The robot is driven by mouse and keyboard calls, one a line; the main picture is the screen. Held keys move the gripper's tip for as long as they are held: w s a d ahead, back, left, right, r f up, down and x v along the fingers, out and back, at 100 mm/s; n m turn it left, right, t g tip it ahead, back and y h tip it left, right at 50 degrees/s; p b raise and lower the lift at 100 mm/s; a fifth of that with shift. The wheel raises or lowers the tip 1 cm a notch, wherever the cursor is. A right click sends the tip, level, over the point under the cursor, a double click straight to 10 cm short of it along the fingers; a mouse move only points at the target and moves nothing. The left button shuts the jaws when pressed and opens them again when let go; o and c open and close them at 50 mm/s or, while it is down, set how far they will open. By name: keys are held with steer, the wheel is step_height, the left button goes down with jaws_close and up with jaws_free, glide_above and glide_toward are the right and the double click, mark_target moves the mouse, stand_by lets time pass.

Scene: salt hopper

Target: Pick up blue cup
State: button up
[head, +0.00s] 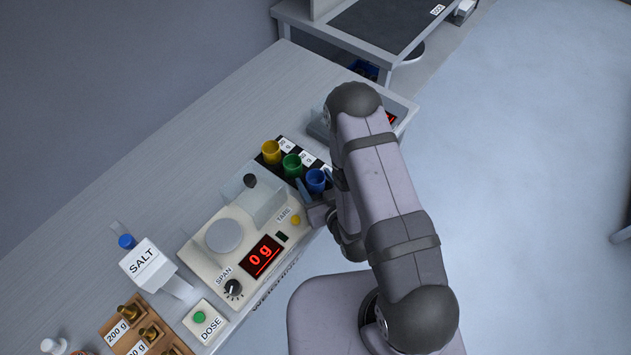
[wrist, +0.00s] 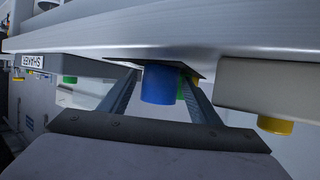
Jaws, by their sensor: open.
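The blue cup (head: 316,180) stands upright on a dark strip at the near end of a row of cups. My gripper (head: 322,187) is at the cup, with its fingers open on either side of it. In the wrist view the blue cup (wrist: 160,84) lies between the two open fingers of my gripper (wrist: 161,78), with a visible gap beside at least the left finger. Nothing is seen gripped. My arm hides part of the cup's right side in the head view.
A green cup (head: 291,165) and a yellow cup (head: 270,151) stand beside the blue one. The weighing scale (head: 208,262), reading 0 g, is close to its left. A shaker (wrist: 75,66) shows in the wrist view. A salt hopper (head: 147,262) and brass weights (head: 130,312) stand further left.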

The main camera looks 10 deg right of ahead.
mark_target(315, 171)
steer(key=shift+w+a+f, duration=0.1)
steer(key=shift+w+f, duration=0.05)
steer(key=shift+w, duration=0.25)
steer(key=c, duration=1.1)
steer(key=shift+r+b, duration=0.3)
steer(key=shift+r, duration=2)
step_height(315, 171, up, 5)
steer(key=p, duration=0.5)
steer(key=shift+r, duration=0.2)
